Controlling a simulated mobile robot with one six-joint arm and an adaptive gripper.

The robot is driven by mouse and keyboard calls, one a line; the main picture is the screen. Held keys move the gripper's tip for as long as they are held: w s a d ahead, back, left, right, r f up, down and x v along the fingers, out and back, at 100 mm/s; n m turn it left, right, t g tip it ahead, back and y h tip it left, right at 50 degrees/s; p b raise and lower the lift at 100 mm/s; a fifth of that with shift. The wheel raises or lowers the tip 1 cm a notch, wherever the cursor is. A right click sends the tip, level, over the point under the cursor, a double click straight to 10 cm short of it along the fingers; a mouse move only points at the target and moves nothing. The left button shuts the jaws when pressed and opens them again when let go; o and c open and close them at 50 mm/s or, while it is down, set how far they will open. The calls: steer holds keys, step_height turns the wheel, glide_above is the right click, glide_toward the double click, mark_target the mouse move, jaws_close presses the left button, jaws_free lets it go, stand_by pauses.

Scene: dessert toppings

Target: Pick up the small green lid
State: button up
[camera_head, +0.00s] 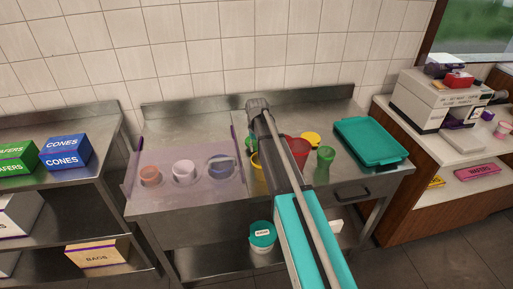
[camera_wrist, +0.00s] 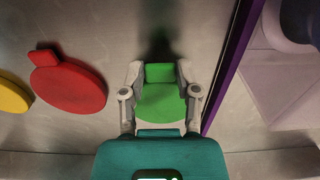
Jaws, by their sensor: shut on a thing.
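The small green lid (camera_wrist: 160,101) shows in the wrist view as a round disc with a square tab. It sits between the two grey fingers of my gripper (camera_wrist: 160,97), which is shut on it. A dark shadow lies on the steel surface just beyond the lid. I cannot tell whether the lid is clear of the surface.
A red lid (camera_wrist: 68,84) and a yellow lid (camera_wrist: 13,94) lie to the left. A purple-edged clear guard (camera_wrist: 233,65) stands close on the right. The head view shows a green cup (camera_head: 325,157), a red container (camera_head: 299,150) and a teal tray (camera_head: 371,141) on the steel counter.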

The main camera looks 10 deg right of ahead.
steer(key=s+d+r+p, duration=0.1)
steer(key=s+r+p, duration=0.9)
steer(key=s, duration=0.4)
steer(key=shift+r, duration=0.35)
steer(key=shift+s+d, duration=0.1)
